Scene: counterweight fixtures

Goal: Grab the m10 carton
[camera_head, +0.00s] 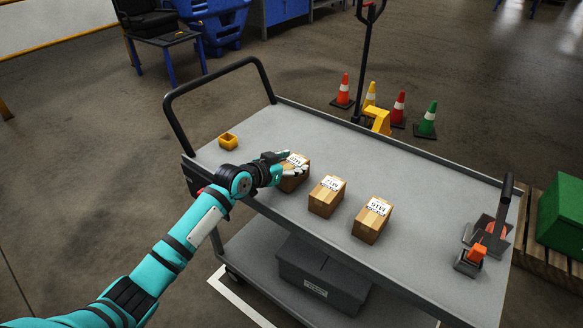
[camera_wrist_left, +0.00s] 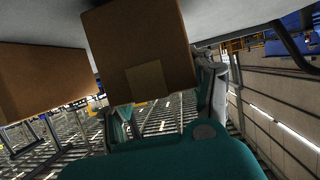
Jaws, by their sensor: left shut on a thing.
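Three brown cartons with white labels stand in a row on the grey cart top. The leftmost carton (camera_head: 297,158), whose small label appears to read M10, is partly covered by my left gripper (camera_head: 281,166). The gripper is shut on it, with fingers along its sides. In the left wrist view, the held carton (camera_wrist_left: 140,50) fills the upper middle between the fingers. The middle carton (camera_head: 326,197) and the right carton (camera_head: 372,221), labelled M16, stand apart to its right. I cannot tell whether the held carton still touches the cart. My right gripper is not in view.
The cart (camera_head: 250,125) has a black handle (camera_head: 213,85) at its left end. A dark tool (camera_head: 488,235) stands at the cart's right end. The cart's middle back is clear.

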